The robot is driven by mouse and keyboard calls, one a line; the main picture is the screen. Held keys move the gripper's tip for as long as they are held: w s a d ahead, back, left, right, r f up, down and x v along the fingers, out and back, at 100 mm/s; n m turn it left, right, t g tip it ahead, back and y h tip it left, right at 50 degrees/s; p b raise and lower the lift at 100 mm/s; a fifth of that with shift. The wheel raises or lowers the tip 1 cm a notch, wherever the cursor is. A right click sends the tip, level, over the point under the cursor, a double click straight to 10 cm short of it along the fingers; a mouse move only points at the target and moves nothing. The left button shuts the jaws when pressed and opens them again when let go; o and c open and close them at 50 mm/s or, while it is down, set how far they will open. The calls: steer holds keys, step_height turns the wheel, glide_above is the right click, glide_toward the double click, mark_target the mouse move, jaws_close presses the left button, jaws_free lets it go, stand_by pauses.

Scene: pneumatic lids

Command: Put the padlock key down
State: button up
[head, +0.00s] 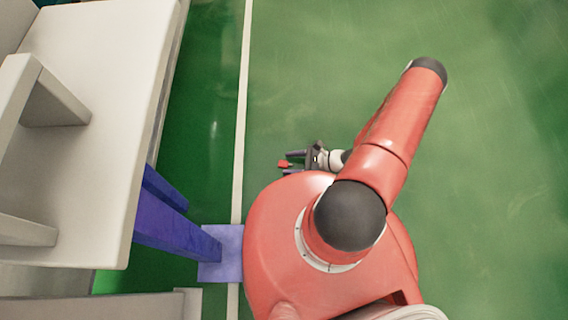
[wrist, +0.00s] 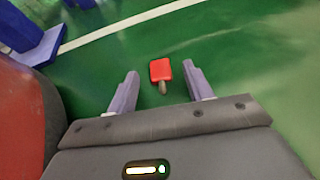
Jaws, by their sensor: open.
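The padlock key (wrist: 161,72) has a red square head and a short brownish shank. In the wrist view it shows between and slightly beyond the fingertips of my gripper (wrist: 160,80), touching neither finger. My gripper is open, with a gap on both sides of the key. In the head view the red key (head: 284,163) is a small spot at the tips of my gripper (head: 291,162), over the green floor. I cannot tell whether the key lies on the floor or how high my gripper is above it. No padlock shows.
A pale bench (head: 100,110) with purple-blue legs (head: 170,230) stands at the left. One leg has a flat foot plate (head: 222,250) on the floor. A white line (head: 243,100) crosses the green floor (head: 490,200). The floor to the right is clear.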

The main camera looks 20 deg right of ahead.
steer(key=shift+w+a, duration=0.1)
steer(key=shift+a, duration=0.05)
jaws_close()
stand_by(0.4)
